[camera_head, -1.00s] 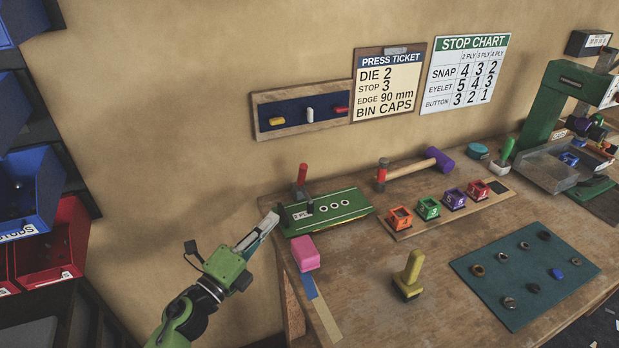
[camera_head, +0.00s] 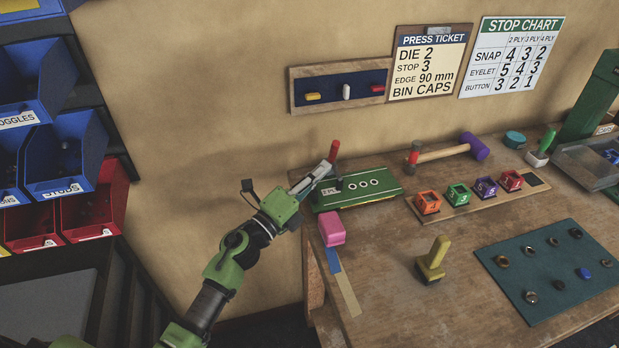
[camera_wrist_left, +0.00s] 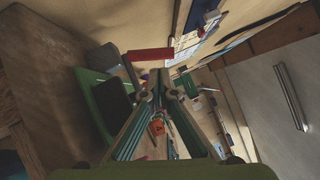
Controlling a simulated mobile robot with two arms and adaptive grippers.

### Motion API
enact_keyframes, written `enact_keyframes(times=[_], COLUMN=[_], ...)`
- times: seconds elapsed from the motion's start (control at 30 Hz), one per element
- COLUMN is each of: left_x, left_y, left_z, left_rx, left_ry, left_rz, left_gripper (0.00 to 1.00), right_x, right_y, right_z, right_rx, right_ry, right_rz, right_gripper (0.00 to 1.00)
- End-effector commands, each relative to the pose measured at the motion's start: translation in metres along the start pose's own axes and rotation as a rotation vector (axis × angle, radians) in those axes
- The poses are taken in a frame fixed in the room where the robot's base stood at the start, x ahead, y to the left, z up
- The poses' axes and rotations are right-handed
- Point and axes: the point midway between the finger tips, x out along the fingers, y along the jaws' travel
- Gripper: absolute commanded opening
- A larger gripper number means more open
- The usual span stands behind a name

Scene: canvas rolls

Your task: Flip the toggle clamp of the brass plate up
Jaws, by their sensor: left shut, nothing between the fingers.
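The toggle clamp shows a red handle (camera_head: 333,150) standing up at the left end of a green-topped plate (camera_head: 385,187) with white-ringed holes and a yellowish lower edge. My left gripper (camera_head: 326,168) is shut and empty, with its fingertips close beside the clamp, just below the red handle. In the left wrist view the red handle (camera_wrist_left: 150,54) lies across the picture just beyond the fingertips (camera_wrist_left: 159,92). I cannot tell whether they touch. The fingers partly hide the clamp's base in the head view. My right gripper is out of view.
A pink block (camera_head: 331,227) sits in front of the plate, and a yellow-handled tool (camera_head: 433,260) stands to its right. Colored cubes on a wooden strip (camera_head: 458,210) and a mallet (camera_head: 445,153) lie right of the plate. The wall is close behind.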

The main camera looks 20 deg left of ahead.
Motion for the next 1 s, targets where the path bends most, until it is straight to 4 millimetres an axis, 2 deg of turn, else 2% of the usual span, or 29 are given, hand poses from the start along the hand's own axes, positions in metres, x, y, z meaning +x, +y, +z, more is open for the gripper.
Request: enact_keyframes(times=[0.1, 0.3, 0.67, 1.0], left_x=[0.018, 0.032, 0.032, 0.034], left_y=[-0.001, -0.001, 0.0, -0.003], left_z=[0.0, 0.0, 0.0, 0.002], left_rx=[-0.001, 0.0, 0.0, -0.039], left_ry=[0.0, 0.001, 0.001, 0.001], left_rz=[-0.001, -0.001, 0.0, 0.027], left_gripper=[0.0, 0.0, 0.0, 0.0], right_x=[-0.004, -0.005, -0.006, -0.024], right_y=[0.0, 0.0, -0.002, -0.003], right_z=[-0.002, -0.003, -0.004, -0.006], right_rx=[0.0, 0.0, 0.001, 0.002], right_ry=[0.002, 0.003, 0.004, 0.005], right_rz=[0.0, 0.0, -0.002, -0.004], right_gripper=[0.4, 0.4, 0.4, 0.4])
